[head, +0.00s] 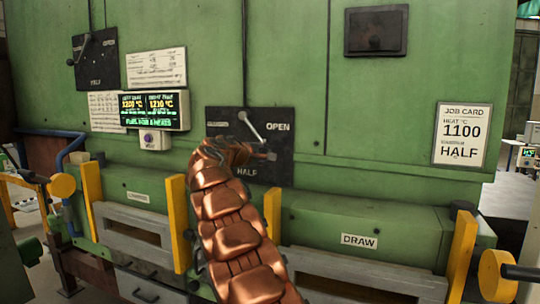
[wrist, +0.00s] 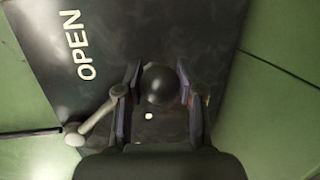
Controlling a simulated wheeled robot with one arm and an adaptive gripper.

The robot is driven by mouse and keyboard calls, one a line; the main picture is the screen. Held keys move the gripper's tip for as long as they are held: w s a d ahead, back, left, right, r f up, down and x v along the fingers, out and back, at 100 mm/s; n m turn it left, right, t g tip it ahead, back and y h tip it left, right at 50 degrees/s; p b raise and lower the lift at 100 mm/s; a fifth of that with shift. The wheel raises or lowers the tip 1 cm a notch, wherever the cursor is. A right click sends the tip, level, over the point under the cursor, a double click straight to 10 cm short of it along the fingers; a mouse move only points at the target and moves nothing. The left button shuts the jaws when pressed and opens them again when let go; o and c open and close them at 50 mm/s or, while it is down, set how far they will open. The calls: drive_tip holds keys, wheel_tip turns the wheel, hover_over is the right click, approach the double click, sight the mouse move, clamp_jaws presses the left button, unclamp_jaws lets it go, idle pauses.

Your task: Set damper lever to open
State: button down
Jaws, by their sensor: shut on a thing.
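The damper plate (head: 225,117) is a dark panel on the green furnace wall, with OPEN at its right and HALF at its lower edge. The damper lever (head: 252,127) has a silver rod running down and right from a round upper end, pointing between HALF and OPEN. My gripper (wrist: 160,88) is shut on the lever's dark round knob (wrist: 161,84), one finger on each side. In the wrist view the silver rod (wrist: 98,117) shows at the lower left, and the plate (wrist: 120,50) with OPEN fills the background. My copper-coloured arm hides part of the plate in the head view.
A second lever plate (head: 97,62) is at the upper left, above a lit temperature display (head: 155,109). A job card (head: 462,135) at right reads HEAT 1100 °C and HALF. Yellow posts (head: 272,213) and a ledge marked DRAW (head: 359,241) stand below.

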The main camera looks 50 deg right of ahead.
drive_tip(key=shift+r, duration=0.15)
drive_tip(key=c, duration=0.7)
unclamp_jaws()
drive_tip(key=shift+a, duration=0.1)
drive_tip(key=v, duration=1.1)
drive_tip(key=shift+s+a, duration=0.1)
drive_tip(key=shift+a, duration=0.3)
